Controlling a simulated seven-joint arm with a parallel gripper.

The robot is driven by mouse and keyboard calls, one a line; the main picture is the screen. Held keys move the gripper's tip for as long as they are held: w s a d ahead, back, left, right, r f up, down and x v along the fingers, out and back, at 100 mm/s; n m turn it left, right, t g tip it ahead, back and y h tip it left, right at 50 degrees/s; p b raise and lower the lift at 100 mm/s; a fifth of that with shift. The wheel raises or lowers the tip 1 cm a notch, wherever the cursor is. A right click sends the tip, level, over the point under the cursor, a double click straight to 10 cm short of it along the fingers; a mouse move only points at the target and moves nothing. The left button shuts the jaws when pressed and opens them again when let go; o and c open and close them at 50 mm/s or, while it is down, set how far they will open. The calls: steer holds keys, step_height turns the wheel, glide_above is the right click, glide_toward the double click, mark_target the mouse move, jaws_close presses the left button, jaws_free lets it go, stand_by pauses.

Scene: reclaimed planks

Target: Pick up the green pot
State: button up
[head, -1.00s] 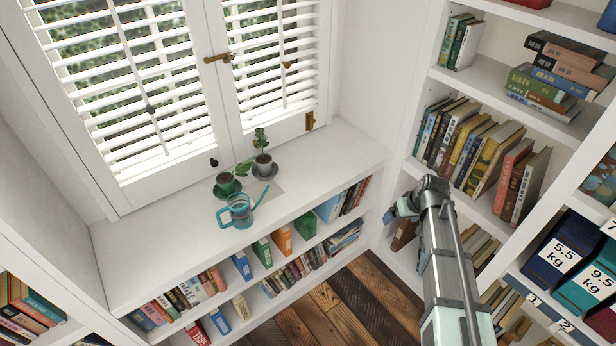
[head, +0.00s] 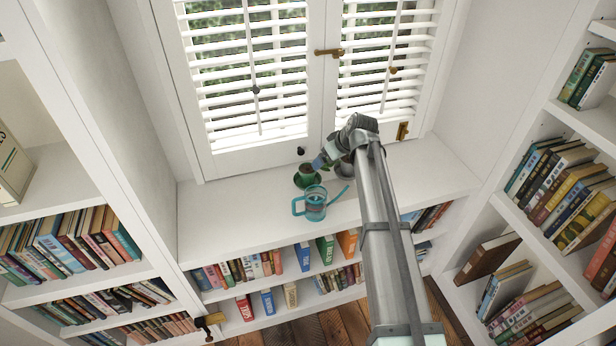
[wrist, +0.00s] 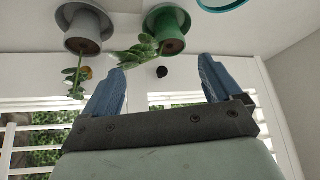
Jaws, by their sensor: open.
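The green pot (head: 307,182) stands upright on its saucer on the white window ledge, in the head view just left of my gripper (head: 322,160). Its plant is mostly hidden there. In the wrist view the scene is upside down, and the green pot (wrist: 170,38) shows with brown soil and a leafy green plant. My gripper (wrist: 163,66) is open and empty, its blue fingers spread apart. The pot lies beyond the fingertips in that view, with leaves near the left finger; I cannot tell whether they touch.
A grey pot (head: 342,170) with a plant stands right of the green pot, partly behind my arm. A teal watering can (head: 315,207) stands in front of it. Window shutters (head: 240,70) rise close behind. The ledge's left part (head: 225,215) is clear.

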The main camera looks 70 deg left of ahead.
mark_target(307, 170)
steer(key=shift+n, duration=0.3)
steer(key=x, duration=0.4)
steer(key=s+x, duration=0.1)
steer(key=x, duration=0.4)
steer(key=s+r+x, duration=0.1)
steer(key=x, duration=0.4)
steer(key=shift+a+f, duration=0.1)
steer(key=shift+a, duration=0.35)
steer(key=c, duration=1.4)
steer(key=shift+r, duration=6.6)
steer(key=shift+c, duration=0.2)
step_height(307, 170, down, 10)
steer(key=m+t, duration=0.1)
steer(key=m, duration=0.2)
steer(key=shift+r+t+y, duration=0.1)
steer(key=shift+t+y, duration=0.2)
